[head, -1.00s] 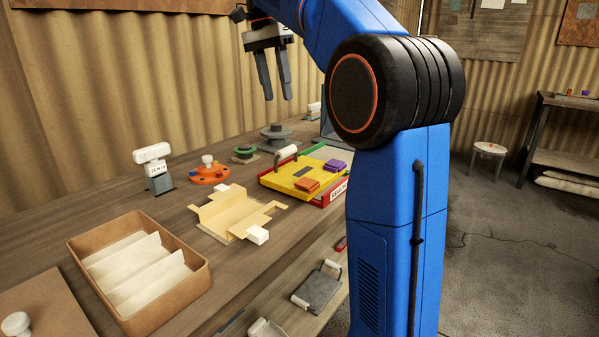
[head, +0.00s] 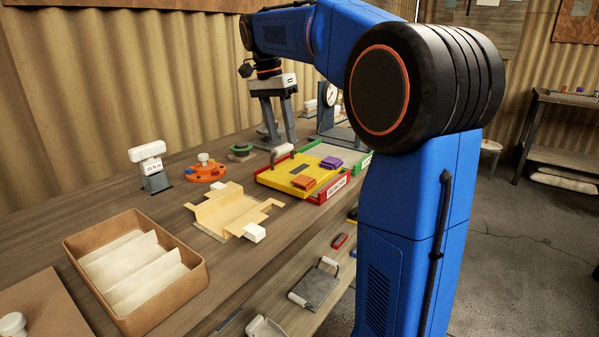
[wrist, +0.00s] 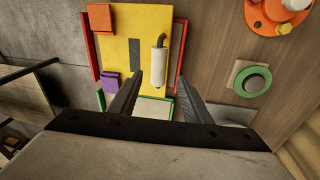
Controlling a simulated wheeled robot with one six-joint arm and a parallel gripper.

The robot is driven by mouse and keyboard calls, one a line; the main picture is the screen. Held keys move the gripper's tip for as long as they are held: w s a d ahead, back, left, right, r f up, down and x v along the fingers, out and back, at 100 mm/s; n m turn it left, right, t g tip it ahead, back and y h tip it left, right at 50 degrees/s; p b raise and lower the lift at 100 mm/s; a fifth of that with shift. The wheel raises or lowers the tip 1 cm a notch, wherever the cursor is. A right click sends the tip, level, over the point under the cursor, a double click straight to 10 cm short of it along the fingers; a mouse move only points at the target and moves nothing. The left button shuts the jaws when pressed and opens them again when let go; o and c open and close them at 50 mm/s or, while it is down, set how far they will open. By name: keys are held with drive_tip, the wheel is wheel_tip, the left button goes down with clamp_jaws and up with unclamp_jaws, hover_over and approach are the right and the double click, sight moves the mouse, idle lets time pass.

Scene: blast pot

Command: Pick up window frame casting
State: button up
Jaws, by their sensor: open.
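No part is clearly recognisable as the window frame casting. A small orange block (head: 303,182) and a purple block (head: 331,162) lie on a yellow plate (head: 283,176) over a red tray. In the wrist view, the orange block (wrist: 101,18) and purple block (wrist: 110,83) sit left of the plate's white handle (wrist: 158,66). My gripper (head: 278,138) is open and empty, pointing down above the bench behind the plate. In the wrist view, its fingertips (wrist: 160,76) straddle the line of the handle, apparently well above it.
The red tray (head: 338,190) and a green-edged tray (head: 362,164) adjoin the plate. A gauge stand (head: 327,112) stands near my gripper. A green ring (head: 241,150), orange fixture (head: 205,172), tan folded part (head: 222,211) and brown bin (head: 193,262) occupy the bench.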

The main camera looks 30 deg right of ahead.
sight(284, 148)
drive_tip(key=shift+s+f, duration=0.2)
drive_tip(key=shift+f, duration=0.6)
drive_tip(key=shift+s+f, duration=0.15)
drive_tip(key=shift+f, duration=0.7)
drive_tip(key=shift+s+f, duration=0.2)
drive_tip(key=shift+f, duration=0.6)
clamp_jaws()
drive_tip(key=shift+r, duration=0.1)
